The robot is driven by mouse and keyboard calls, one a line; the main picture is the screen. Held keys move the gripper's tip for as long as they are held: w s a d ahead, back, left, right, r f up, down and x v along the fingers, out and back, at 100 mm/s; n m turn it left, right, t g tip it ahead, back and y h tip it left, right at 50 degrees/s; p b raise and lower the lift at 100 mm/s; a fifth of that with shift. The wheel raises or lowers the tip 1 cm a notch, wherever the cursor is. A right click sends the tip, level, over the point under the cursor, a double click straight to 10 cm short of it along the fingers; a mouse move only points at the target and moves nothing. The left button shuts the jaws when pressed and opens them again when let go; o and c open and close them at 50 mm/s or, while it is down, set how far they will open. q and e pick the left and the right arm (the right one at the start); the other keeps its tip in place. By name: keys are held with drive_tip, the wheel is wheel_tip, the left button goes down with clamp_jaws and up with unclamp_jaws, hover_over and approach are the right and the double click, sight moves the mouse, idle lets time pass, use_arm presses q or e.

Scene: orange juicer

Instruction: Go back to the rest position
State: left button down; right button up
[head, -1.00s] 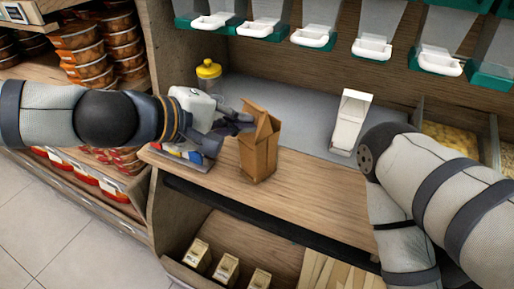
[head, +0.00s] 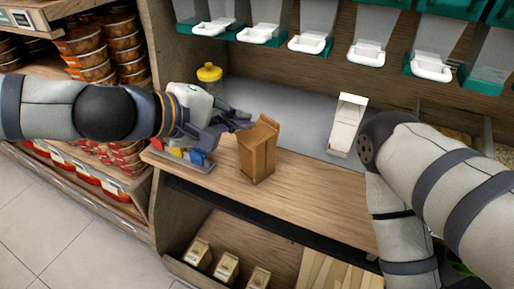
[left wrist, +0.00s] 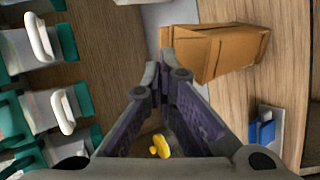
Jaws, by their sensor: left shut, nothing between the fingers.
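My left gripper (head: 243,120) is over the counter, just left of and behind a brown paper bag (head: 257,152). In the left wrist view its fingertips (left wrist: 158,72) meet with nothing between them. The bag stands upright on the wooden counter, and its top looks folded over. It also shows beside the fingertips in the left wrist view (left wrist: 222,48); I cannot tell whether they touch it. My right arm comes in from the right; its gripper is not in view.
A yellow-capped container (head: 209,73) stands behind my left gripper. A white scoop-like holder (head: 348,124) stands on the grey mat (head: 300,115). Dispensers with white handles (head: 308,43) hang above. Small boxes (head: 227,266) sit on the lower shelf. The counter right of the bag is clear.

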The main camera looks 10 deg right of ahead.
use_arm(q)
drive_tip(key=shift+s+a+r+p, duration=0.15)
drive_tip(key=shift+a+r+p, duration=0.1)
drive_tip(key=shift+r, duration=0.3)
drive_tip(key=shift+s+a+r+p, duration=0.2)
drive_tip(key=shift+a+r+p, duration=0.1)
drive_tip(key=shift+r, duration=0.2)
drive_tip(key=shift+s+a+r+p, duration=0.15)
drive_tip(key=shift+a+r+p, duration=0.1)
drive_tip(key=shift+r, duration=0.3)
use_arm(e)
drive_tip(key=shift+w+r+t, duration=0.5)
drive_tip(key=shift+w+r, duration=0.75)
